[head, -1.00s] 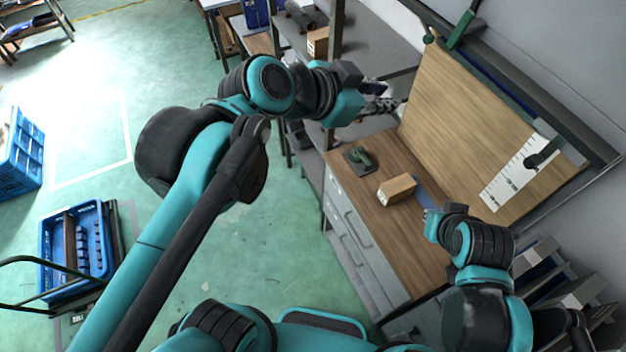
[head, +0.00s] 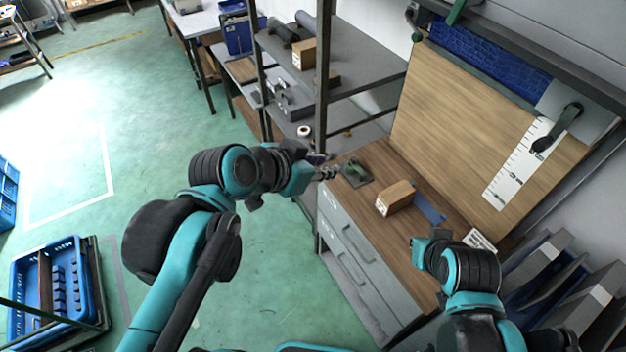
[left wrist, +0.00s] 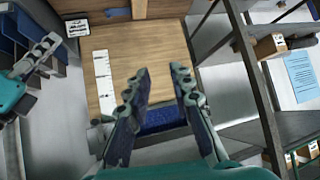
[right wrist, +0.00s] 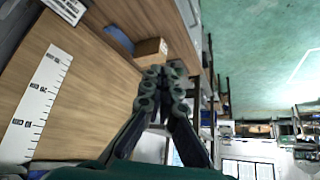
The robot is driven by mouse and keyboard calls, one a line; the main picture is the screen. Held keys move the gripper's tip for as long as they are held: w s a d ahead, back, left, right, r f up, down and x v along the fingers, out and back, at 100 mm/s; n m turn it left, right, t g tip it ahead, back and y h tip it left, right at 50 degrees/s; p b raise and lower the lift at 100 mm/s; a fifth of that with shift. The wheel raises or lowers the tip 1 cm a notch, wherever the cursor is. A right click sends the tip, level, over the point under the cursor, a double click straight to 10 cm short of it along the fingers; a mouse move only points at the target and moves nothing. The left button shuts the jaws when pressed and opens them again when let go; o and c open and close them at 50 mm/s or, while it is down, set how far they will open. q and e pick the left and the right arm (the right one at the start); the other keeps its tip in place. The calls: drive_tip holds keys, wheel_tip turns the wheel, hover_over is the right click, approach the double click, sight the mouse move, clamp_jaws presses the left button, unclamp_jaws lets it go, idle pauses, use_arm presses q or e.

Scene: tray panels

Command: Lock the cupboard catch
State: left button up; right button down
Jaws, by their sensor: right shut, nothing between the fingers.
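A tall wooden panel (head: 470,110) stands behind the wooden worktop, with a dark lever-like handle (head: 565,128) on a grey plate (head: 592,108) at its upper right; this may be the catch, but I cannot tell if it is locked. A white marked scale strip (head: 520,170) lies on the panel below it. My left gripper (head: 328,172) is left of the panel, apart from it; its two fingers are spread and empty in the left wrist view (left wrist: 162,75). My right gripper (head: 420,246) is over the worktop's front side, and its fingers are together and empty in the right wrist view (right wrist: 163,80).
A grey shelf post (head: 322,80) stands close to my left gripper.

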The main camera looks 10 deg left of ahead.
sight(469, 2)
use_arm(q)
drive_tip(key=shift+s+a+f, duration=0.15)
drive_tip(key=shift+a+f, duration=0.05)
drive_tip(key=shift+f, duration=0.2)
drive_tip(key=shift+s+a+f, duration=0.1)
drive_tip(key=shift+a+f, duration=0.1)
drive_tip(key=shift+f, duration=0.2)
use_arm(e)
drive_tip(key=shift+s+a+f, duration=0.1)
drive_tip(key=shift+a+f, duration=0.05)
drive_tip(key=shift+f, duration=0.25)
